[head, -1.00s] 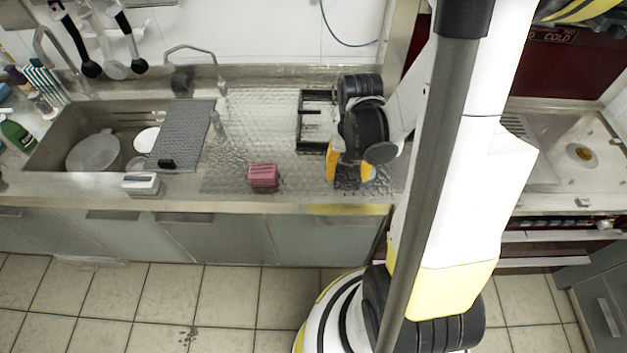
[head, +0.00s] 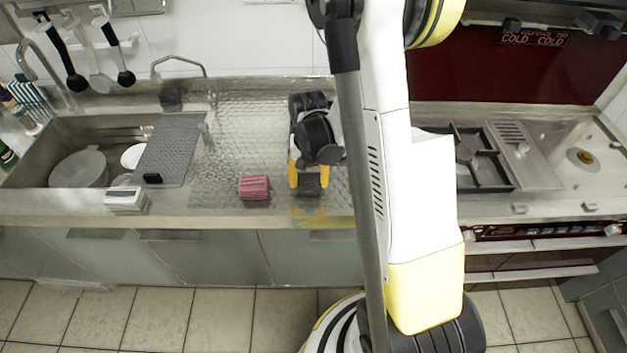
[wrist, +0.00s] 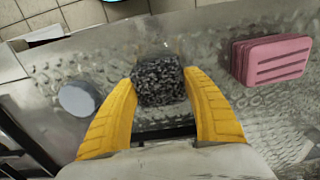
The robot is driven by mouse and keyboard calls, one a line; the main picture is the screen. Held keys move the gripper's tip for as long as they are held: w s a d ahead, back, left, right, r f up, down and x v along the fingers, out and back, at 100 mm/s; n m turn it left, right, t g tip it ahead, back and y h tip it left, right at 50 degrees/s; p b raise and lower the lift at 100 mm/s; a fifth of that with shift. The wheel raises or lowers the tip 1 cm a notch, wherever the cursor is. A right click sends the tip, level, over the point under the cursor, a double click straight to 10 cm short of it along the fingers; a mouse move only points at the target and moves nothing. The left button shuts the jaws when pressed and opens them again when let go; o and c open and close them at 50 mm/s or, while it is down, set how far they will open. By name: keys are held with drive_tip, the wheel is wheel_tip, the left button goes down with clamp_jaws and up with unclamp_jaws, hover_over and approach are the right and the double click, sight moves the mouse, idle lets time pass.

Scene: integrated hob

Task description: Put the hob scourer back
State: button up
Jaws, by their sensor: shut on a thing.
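The hob scourer is a dark grey, speckled block (wrist: 160,80). My gripper (wrist: 164,88) is shut on it, with one yellow finger on each side. In the head view the scourer (head: 309,186) shows as a dark block between the yellow fingertips of my gripper (head: 308,178), over the front part of the textured metal drainboard (head: 235,140). It is to the right of a pink ribbed sponge (head: 254,187), with a gap between them. I cannot tell whether the scourer touches the surface. The sponge also shows at the right of the wrist view (wrist: 270,60).
A sink (head: 50,135) with dishes and a grey ribbed mat (head: 172,150) lie to the left. A small white box (head: 125,198) stands near the front edge. The hob with a black grate (head: 480,185) is right of my arm. A grey round piece (wrist: 78,98) shows in the wrist view.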

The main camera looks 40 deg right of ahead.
sight(310, 178)
drive_tip(key=shift+f, duration=0.25)
drive_tip(key=shift+f+b, duration=0.25)
drive_tip(key=shift+b, duration=0.15)
drive_tip(key=o, duration=1.1)
drive_tip(key=shift+r, duration=0.15)
drive_tip(key=r+p, duration=0.3)
drive_tip(key=r, duration=0.2)
drive_tip(key=r+p, duration=0.3)
drive_tip(key=r, duration=0.2)
drive_tip(key=shift+d+r, duration=0.2)
drive_tip(key=shift+r, duration=0.1)
drive_tip(key=s+a+r+n+t, duration=0.2)
drive_tip(key=s+a+r, duration=0.1)
drive_tip(key=r, duration=0.3)
drive_tip(key=s+a+r+n+t, duration=0.2)
drive_tip(key=s+a+r, duration=0.2)
drive_tip(key=a+r, duration=0.2)
drive_tip(key=s+a+r+n+t, duration=0.2)
drive_tip(key=s+a+r+t, duration=0.1)
drive_tip(key=s+a+r, duration=0.1)
drive_tip(key=shift+a+r+n, duration=0.2)
drive_tip(key=shift+a+r, duration=0.05)
drive_tip(key=shift+r, duration=0.45)
drive_tip(key=shift+a+r+n, duration=0.2)
drive_tip(key=shift+r, duration=0.45)
